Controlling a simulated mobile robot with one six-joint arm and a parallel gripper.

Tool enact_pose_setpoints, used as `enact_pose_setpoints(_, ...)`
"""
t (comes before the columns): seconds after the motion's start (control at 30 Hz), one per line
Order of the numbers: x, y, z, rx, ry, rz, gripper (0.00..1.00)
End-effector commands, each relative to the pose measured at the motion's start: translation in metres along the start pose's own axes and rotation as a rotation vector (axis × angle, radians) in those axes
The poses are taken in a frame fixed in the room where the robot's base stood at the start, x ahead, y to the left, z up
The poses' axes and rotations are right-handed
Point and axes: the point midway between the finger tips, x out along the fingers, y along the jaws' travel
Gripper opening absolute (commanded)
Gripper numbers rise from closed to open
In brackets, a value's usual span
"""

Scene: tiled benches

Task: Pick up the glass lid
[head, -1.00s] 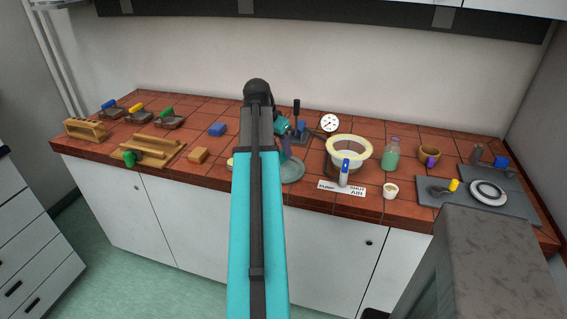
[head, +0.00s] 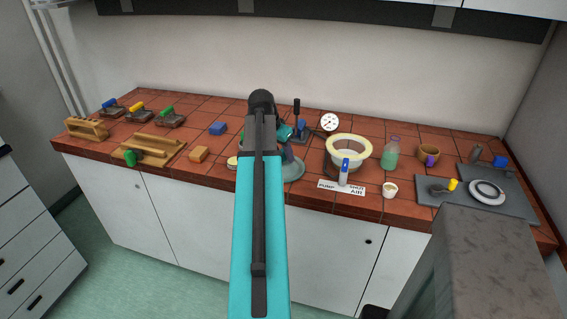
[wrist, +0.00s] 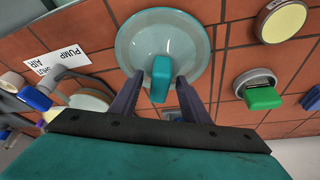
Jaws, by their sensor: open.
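The glass lid (wrist: 135,45) is a pale, see-through round disc with a rim and an upright teal knob (wrist: 161,78). It lies on the red tiled bench; in the head view its right part (head: 293,170) shows beside my arm, which hides the rest. My gripper (wrist: 159,79) is open, its two dark fingers to the left and right of the knob in the wrist view. Gaps show between fingers and knob; whether the fingertips are level with it in height, I cannot tell.
A "PUMP / SHUT AIR" label (head: 341,187), a blue-handled valve (head: 345,171) and a cream-rimmed bowl (head: 349,150) are right of the lid. A round cream-topped tin (wrist: 283,20) and a green-handled item (wrist: 262,96) are close by in the wrist view.

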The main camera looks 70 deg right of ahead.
Motion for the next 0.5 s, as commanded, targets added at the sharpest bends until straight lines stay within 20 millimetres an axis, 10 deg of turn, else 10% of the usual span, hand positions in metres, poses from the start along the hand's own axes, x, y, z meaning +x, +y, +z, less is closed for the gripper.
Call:
enact_pose_setpoints(0.3, -0.0001, 0.0000, -0.0001, 0.000, 0.000, 0.000, 0.00)
enact_pose_setpoints(0.5, -0.0006, 0.0000, -0.0006, 0.000, 0.001, 0.000, 0.00)
